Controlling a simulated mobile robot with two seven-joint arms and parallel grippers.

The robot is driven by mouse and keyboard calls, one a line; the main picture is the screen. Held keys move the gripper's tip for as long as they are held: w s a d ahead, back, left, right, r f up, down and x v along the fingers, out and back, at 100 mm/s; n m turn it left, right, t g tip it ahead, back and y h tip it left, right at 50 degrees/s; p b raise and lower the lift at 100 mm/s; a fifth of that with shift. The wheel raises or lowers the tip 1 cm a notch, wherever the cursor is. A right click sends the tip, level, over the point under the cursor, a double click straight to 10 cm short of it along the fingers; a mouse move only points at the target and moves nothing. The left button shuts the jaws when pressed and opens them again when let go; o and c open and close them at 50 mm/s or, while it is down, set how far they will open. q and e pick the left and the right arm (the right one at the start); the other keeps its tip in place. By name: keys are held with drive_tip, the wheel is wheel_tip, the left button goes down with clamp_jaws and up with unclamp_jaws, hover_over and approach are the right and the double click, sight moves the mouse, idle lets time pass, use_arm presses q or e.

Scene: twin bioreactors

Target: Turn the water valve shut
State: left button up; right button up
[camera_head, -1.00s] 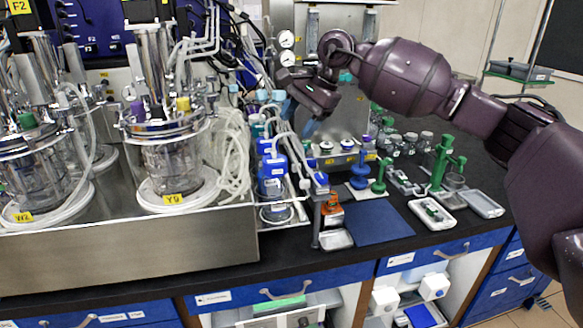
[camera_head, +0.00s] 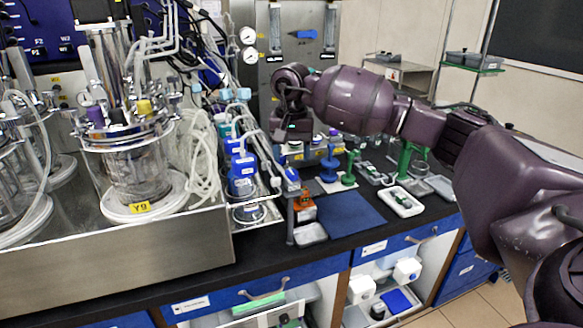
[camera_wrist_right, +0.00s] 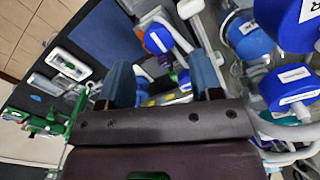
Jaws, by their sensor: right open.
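A blue lever handle (camera_head: 304,34) lies roughly horizontal on the metal back panel (camera_head: 290,75), between two clear flow tubes. It looks like the water valve, but I cannot read a label. My right gripper (camera_head: 291,128) hangs in front of the panel, well below the lever and apart from it, over the back of the bench. In the right wrist view its two blue fingers (camera_wrist_right: 163,78) stand apart with nothing held between them. The fingertips are hard to make out in the head view. My left gripper is not in view.
A glass bioreactor (camera_head: 135,165) stands at left. A blue mat (camera_head: 348,213) lies bare on the bench. Green stands (camera_head: 404,160) are to the right.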

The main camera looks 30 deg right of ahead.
sight(292, 171)
drive_tip(key=shift+f, duration=2.1)
